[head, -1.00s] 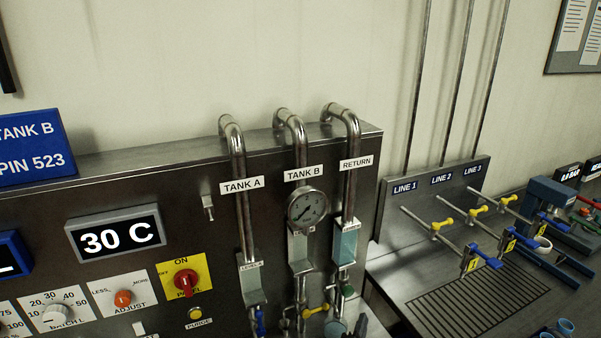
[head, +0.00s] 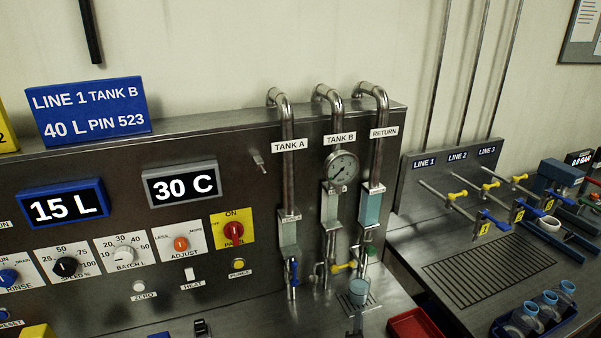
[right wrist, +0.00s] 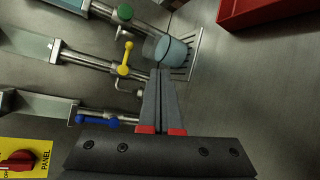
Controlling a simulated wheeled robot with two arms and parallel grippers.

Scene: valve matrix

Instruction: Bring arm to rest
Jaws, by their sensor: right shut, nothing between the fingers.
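My right gripper (head: 357,323) is partly in view at the bottom of the head view, just below a pale blue cup (head: 359,290). In the right wrist view its two grey fingers (right wrist: 160,75) lie together, with nothing between them. Their tips appear close to the cup (right wrist: 171,50); I cannot tell whether they touch it. The cup is near the pipe outlets, by a slotted drain. My left gripper does not show.
The steel panel carries a blue-handled valve (head: 293,273), a yellow-handled valve (head: 345,267) and a green knob (right wrist: 125,12). A red tray (head: 415,324) lies right of the cup. A blue rack (head: 535,319) with several cups stands farther right.

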